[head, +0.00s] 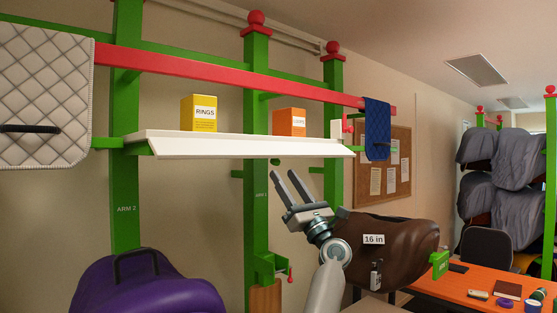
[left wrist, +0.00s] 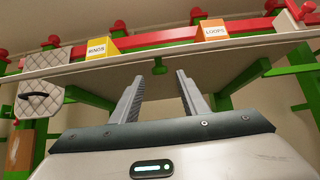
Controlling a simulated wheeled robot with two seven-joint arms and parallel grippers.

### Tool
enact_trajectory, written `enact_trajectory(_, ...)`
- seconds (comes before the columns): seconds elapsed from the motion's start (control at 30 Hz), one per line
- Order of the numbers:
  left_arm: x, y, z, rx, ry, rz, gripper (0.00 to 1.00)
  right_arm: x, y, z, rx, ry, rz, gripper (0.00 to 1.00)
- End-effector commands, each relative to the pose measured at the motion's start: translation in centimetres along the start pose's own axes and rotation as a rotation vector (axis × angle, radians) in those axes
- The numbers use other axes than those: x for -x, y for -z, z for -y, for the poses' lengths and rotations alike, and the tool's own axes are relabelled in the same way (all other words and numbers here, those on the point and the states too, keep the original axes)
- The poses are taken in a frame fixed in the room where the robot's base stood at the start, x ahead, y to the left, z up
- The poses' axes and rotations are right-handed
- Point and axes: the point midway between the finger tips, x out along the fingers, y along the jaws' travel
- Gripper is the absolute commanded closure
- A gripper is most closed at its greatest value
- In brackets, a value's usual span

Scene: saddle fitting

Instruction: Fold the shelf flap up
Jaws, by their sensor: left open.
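The white shelf flap (head: 250,147) runs along the front of the white shelf in the head view and slopes down from its front edge. A small green knob (head: 275,161) shows just under its lower edge, and a green knob (left wrist: 158,66) also shows in the left wrist view. My left gripper (head: 286,187) is open and empty, fingers pointing up, below the flap and apart from it in the head view. In the left wrist view the open fingers (left wrist: 160,85) reach up toward the pale underside of the shelf or flap; I cannot tell which. My right gripper is out of view.
A yellow RINGS box (head: 199,114) and an orange box (head: 289,122) stand on the shelf. Quilted pads, one white (head: 45,100) and one blue (head: 376,130), hang at its ends. Green posts (head: 255,170) stand behind. A brown saddle (head: 400,250) and purple saddle (head: 145,290) lie below.

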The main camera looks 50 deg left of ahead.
Motion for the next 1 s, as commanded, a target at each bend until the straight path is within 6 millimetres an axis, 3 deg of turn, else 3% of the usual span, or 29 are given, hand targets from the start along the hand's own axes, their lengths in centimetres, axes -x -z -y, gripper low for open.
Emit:
enact_trajectory(0.1, -2.4, -0.3, -0.1, -0.001, -0.001, 0.001, 0.59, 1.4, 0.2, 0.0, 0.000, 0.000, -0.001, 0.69)
enact_trajectory(0.3, -4.3, -0.2, 0.0, -0.001, 0.000, 0.001, 0.59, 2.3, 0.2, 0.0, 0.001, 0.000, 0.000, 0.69)
enact_trajectory(0.73, -4.8, 0.0, 0.0, 0.001, 0.000, 0.000, 0.59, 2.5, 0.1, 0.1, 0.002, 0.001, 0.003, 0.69)
enact_trajectory(0.77, -4.8, 0.0, 0.0, 0.001, 0.000, 0.000, 0.62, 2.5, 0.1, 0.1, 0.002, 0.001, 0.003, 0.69)
enact_trajectory(0.9, -4.8, 0.0, 0.0, 0.001, 0.000, 0.000, 0.95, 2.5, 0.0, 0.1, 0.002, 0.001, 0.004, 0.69)
enact_trajectory(0.93, -4.8, 0.0, 0.0, 0.001, 0.000, 0.000, 1.00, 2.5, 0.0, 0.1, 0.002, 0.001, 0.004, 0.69)
enact_trajectory(1.0, -4.8, 0.0, 0.0, 0.001, 0.000, 0.000, 1.00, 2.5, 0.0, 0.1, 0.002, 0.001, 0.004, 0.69)
